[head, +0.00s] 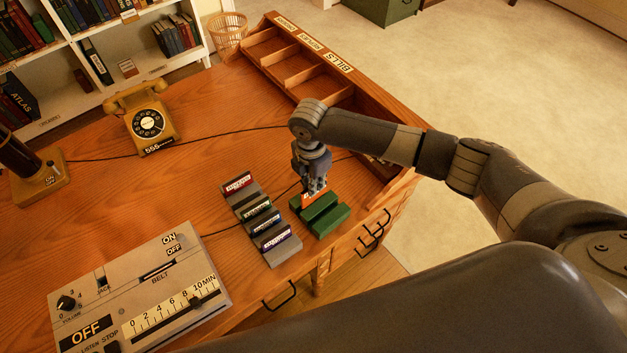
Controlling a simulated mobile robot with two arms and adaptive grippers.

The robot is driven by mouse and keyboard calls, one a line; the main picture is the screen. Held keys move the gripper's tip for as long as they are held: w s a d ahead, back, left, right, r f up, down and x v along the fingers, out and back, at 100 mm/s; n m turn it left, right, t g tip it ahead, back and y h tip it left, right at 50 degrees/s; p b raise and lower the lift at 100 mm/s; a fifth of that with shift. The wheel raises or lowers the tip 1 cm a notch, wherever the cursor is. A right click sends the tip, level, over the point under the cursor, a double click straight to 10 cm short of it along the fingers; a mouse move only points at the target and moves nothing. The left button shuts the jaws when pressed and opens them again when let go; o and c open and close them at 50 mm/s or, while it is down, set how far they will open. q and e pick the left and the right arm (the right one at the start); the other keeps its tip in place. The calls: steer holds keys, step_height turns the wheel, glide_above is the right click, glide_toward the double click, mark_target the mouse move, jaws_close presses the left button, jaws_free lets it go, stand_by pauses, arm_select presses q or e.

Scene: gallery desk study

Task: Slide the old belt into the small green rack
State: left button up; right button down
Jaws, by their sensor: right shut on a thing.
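The small green rack (325,220) stands on the desk near its right front edge. My right gripper (314,190) points down over the rack's far end. It is shut on an orange belt (309,198), of which only a small part shows. The belt is at the rack's far end; I cannot tell whether it sits in a slot or just above it. The fingertips partly hide it. My left gripper is not in view.
A grey rack (264,228) with several labelled belts stands just left of the green rack. A grey control box (140,290) lies at front left. A yellow telephone (147,120) and a wooden sorter (300,62) are farther back. The desk's middle is mostly clear, crossed by cables.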

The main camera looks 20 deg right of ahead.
steer(key=shift+f+b, duration=0.75)
steer(key=shift+f, duration=0.75)
steer(key=c, duration=1.6)
jaws_free()
steer(key=shift+r, duration=0.2)
steer(key=r, duration=1.1)
steer(key=shift+s+a+r, duration=0.1)
steer(key=shift+a+r, duration=0.15)
